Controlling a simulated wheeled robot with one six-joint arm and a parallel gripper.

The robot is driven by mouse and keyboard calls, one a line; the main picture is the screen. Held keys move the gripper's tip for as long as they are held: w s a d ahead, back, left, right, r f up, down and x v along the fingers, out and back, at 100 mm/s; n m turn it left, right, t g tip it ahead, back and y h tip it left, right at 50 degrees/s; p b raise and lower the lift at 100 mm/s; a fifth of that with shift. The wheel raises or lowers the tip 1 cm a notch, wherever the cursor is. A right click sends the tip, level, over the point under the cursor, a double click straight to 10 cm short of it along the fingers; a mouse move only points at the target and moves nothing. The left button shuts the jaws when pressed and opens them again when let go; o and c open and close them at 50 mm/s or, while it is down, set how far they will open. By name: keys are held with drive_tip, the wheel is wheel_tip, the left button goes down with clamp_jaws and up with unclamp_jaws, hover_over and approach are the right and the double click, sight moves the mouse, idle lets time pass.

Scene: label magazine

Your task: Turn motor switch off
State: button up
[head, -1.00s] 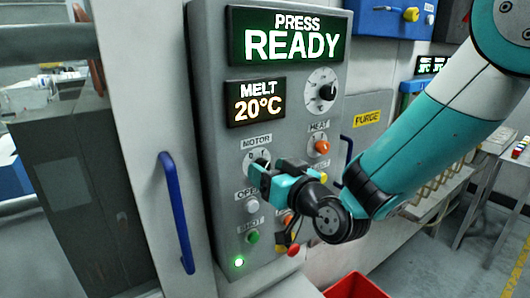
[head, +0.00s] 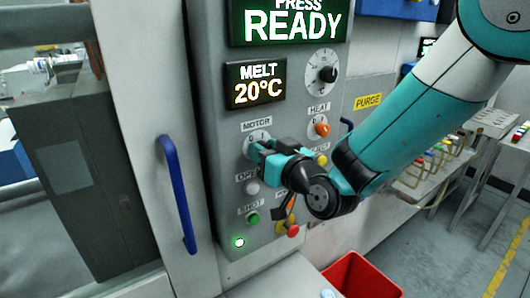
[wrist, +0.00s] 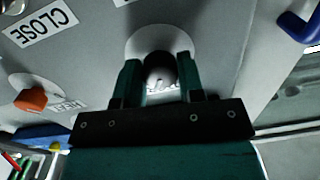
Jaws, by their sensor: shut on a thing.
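The motor switch (head: 261,135) is a round white plate with 0 and I marks under a MOTOR label on the grey control panel (head: 226,180). In the wrist view its dark knob (wrist: 161,68) sits between the two green fingers. My gripper (head: 257,148) is at the switch in the head view and covers most of the knob. In the wrist view my gripper (wrist: 160,78) is shut on the knob, a finger at each side. The knob's pointing direction is hidden in the head view.
The orange heat knob (head: 322,129) and a yellow button (head: 321,160) are close on the right. White (head: 252,187), green (head: 252,218) and red (head: 292,230) buttons lie below. A blue door handle (head: 177,195) stands left. A red bin (head: 362,275) is below right.

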drive_tip(key=shift+f+b, duration=0.15)
drive_tip(key=shift+b, duration=0.15)
drive_tip(key=shift+n+h+b, duration=0.3)
drive_tip(key=shift+n+b, duration=6.4)
drive_tip(key=shift+b, duration=2.25)
drive_tip(key=o, duration=0.9)
drive_tip(key=shift+s, duration=0.1)
